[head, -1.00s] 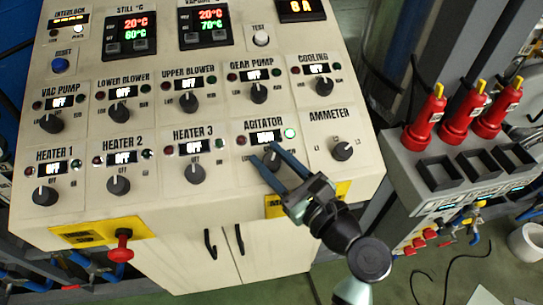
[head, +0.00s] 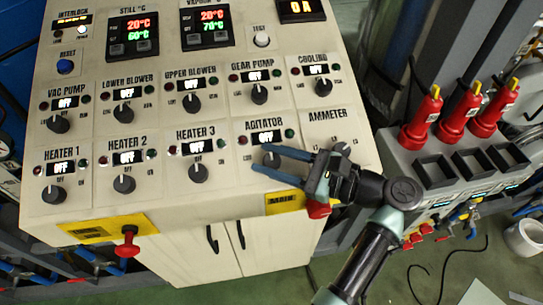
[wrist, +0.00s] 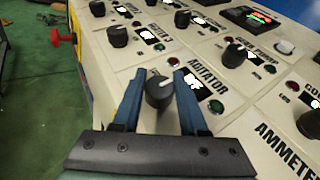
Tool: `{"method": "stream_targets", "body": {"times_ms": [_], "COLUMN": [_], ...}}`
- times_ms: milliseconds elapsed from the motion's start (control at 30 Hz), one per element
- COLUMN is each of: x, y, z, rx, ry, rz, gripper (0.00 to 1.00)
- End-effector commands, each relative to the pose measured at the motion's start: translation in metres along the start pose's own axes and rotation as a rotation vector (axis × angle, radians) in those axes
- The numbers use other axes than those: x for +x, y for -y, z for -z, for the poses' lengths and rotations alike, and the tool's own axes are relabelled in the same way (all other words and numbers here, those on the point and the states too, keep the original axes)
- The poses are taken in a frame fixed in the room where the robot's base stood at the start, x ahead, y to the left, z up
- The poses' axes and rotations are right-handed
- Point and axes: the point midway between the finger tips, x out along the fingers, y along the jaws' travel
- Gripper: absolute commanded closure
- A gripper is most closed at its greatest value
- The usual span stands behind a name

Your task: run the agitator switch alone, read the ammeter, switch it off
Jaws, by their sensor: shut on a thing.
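The agitator switch is a dark round knob (head: 271,159) in the lower row of the sloped panel, below its display (head: 266,137), which reads OFF. Its green lamp (head: 290,133) is dark. My gripper (head: 262,159) is shut on this knob, reaching in from the right. In the wrist view the blue fingers (wrist: 160,76) lie on both sides of the agitator knob (wrist: 159,92). The current display (head: 302,8) at the panel top reads 0 A. The ammeter selector (head: 342,150) is partly hidden behind my gripper.
Neighbouring knobs sit close by: heater 3 (head: 198,173) left, gear pump (head: 260,94) above, cooling (head: 323,86) above right. A red button (head: 127,245) juts out at the front left edge. Red-handled tools (head: 423,117) stand in a grey rack right of the panel.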

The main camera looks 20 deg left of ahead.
Motion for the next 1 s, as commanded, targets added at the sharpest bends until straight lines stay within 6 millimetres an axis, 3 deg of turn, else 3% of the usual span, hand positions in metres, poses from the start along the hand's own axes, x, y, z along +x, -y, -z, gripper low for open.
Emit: {"method": "stream_targets", "body": {"times_ms": [300,333,500,1000], "x": [0.0002,0.0002,0.0002,-0.0047], "y": [-0.0006,-0.0006,-0.0006,0.0003], "z": [0.0014,0.0014,0.0012,0.0013], "rx": [0.003,0.003,0.003,0.001], "ry": [-0.003,-0.003,-0.002,-0.001], "rz": [-0.001,-0.001,-0.001,0.002], "gripper": [1.00,0.56,0.28,0.28]}}
